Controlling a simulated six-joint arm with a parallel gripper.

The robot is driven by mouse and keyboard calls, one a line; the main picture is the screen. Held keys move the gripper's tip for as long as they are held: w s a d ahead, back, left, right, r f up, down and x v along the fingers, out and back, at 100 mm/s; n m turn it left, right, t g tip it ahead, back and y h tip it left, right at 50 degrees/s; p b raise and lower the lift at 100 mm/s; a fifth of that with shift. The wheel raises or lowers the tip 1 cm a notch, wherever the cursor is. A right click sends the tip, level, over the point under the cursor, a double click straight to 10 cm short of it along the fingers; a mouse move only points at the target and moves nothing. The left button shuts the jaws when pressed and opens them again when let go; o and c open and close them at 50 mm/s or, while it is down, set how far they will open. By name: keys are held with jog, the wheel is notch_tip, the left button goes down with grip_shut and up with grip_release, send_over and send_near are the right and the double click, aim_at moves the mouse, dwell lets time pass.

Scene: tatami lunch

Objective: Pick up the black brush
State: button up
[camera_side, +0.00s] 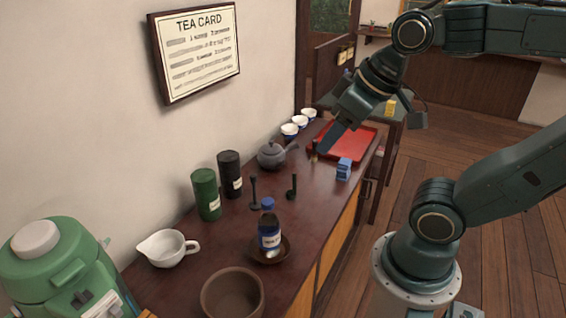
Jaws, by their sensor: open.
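Two small dark tools stand on the brown counter (322,200): a thin black one (253,192) next to the canisters, and a dark, shorter one (292,187) to its right. One of them may be the black brush; they are too small to tell which. My gripper (322,148) points down over the far part of the counter, beside the red tray, beyond both tools and apart from them. It is open; its fingertips are small here, and a small dark shape below them is unclear.
A grey teapot (271,155), green canister (206,195) and black canister (230,174) line the wall side. A blue box (344,169) stands near the red tray (352,136). A bottle (269,235), white pitcher (166,249) and brown bowl (232,295) stand nearer.

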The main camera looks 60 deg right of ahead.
jog(key=w+d+m+h, duration=0.1)
jog(key=w+d+m, duration=0.2)
jog(key=w+d, duration=0.7)
jog(key=m+g+h, duration=0.2)
jog(key=m+g, duration=0.1)
jog(key=m, duration=0.4)
send_over(316, 143)
jog(key=s+a, duration=0.2)
jog(key=a, duration=0.1)
notch_tip(316, 143, down, 24)
jog(key=f, duration=0.1)
jog(key=shift+s+d+r, duration=0.15)
jog(key=shift+r, duration=0.1)
jog(key=shift+x, duration=4.25)
jog(key=shift+d, duration=0.1)
